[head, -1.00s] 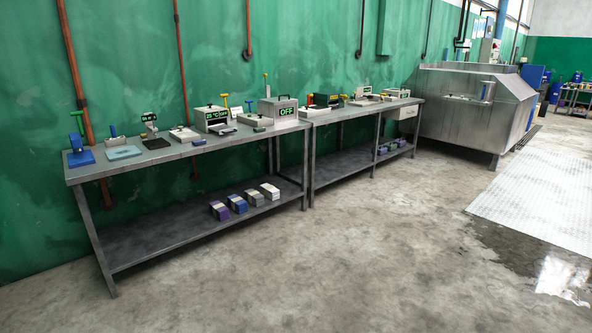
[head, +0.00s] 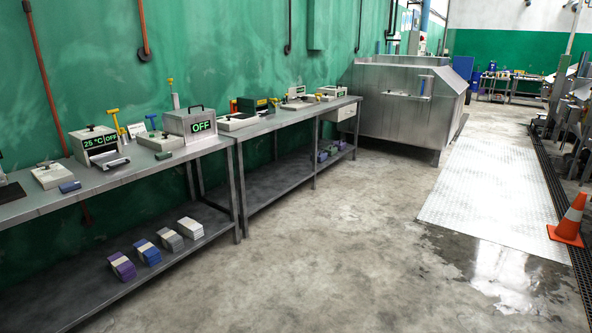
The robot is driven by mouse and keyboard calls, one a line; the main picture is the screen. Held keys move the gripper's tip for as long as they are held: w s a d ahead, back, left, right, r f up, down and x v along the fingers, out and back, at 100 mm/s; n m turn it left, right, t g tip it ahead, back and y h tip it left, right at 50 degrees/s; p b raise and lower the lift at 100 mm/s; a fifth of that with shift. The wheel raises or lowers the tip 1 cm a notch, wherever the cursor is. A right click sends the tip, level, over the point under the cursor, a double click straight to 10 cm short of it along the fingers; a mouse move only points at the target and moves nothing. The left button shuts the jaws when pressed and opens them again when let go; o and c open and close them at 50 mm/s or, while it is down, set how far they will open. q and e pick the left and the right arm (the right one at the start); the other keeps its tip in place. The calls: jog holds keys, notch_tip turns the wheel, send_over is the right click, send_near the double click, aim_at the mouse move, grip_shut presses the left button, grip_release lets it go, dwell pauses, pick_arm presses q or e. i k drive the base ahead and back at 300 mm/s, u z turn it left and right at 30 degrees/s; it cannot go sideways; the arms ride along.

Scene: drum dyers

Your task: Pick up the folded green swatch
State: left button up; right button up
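A small flat dark-green piece (head: 163,155) lies on the near bench top, in front of a pale tray-like device and left of the box marked OFF. It may be the folded green swatch, but it is too small to tell for sure. A similar small blue piece (head: 70,187) lies further left on the same bench top. Neither of my grippers shows in the head view.
The near steel bench (head: 110,178) carries a 25 °C OFF unit (head: 92,142) and an OFF box (head: 190,124). Several banded bundles lie on its lower shelf. A steel vat (head: 402,100), wet floor and an orange cone (head: 571,218) are right. Floor before the benches is clear.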

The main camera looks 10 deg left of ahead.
aim_at(160, 157)
jog(key=z, duration=0.05)
jog(key=i, duration=2.4)
jog(key=u, duration=0.6)
jog(key=i, duration=1.8)
jog(key=u, duration=0.55)
